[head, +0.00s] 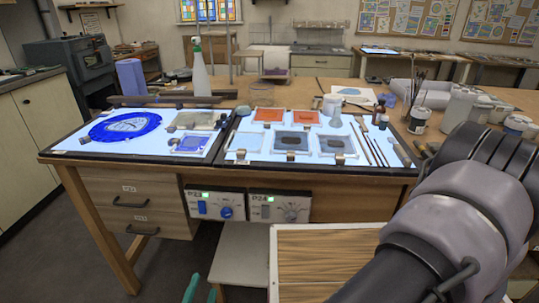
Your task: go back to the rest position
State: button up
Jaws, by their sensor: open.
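Part of my arm (455,215) fills the lower right of the head view, a grey and black link in front of the table's right end. My gripper is not in view, so its jaws and anything near them cannot be seen. The wooden worktable (330,185) holds two lit panels. The left panel (85,146) carries a round blue glass piece (125,126). The right panel (247,140) carries orange panes (269,115) and dark-patterned panes (291,142). My arm hides part of the table's right side.
A white spray bottle (200,70) stands at the table's back left. Jars and a brush pot (419,120) crowd the right end. A stool (240,255) and a light wooden board (325,260) are in front below. Grey floor (60,250) is clear at left.

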jog(key=w+d+r+m+g+h, duration=0.1)
jog(key=w+d+r+m+g, duration=0.5)
jog(key=r, duration=0.5)
jog(key=w+d+r+m+g+h, duration=0.2)
jog(key=w+d+r+m+g, duration=0.25)
jog(key=w+r, duration=0.5)
jog(key=w+d+r+m+g+h, duration=0.1)
jog(key=w+d+r+m+g, duration=0.45)
jog(key=r, duration=0.55)
jog(key=w+d+r+m+g+y, duration=0.1)
jog(key=d+r+m+y, duration=0.2)
jog(key=d+r, duration=0.35)
jog(key=w+d+r+m+y, duration=0.2)
jog(key=d+r+y, duration=0.1)
jog(key=d+r, duration=0.35)
jog(key=s+d+r+m+t+y, duration=0.1)
jog(key=s+d+r+m+t, duration=0.5)
jog(key=d+r, duration=0.4)
jog(key=shift+s+d+r+y, duration=0.3)
jog(key=shift+s+d+r, duration=0.1)
jog(key=shift+s+d, duration=0.6)
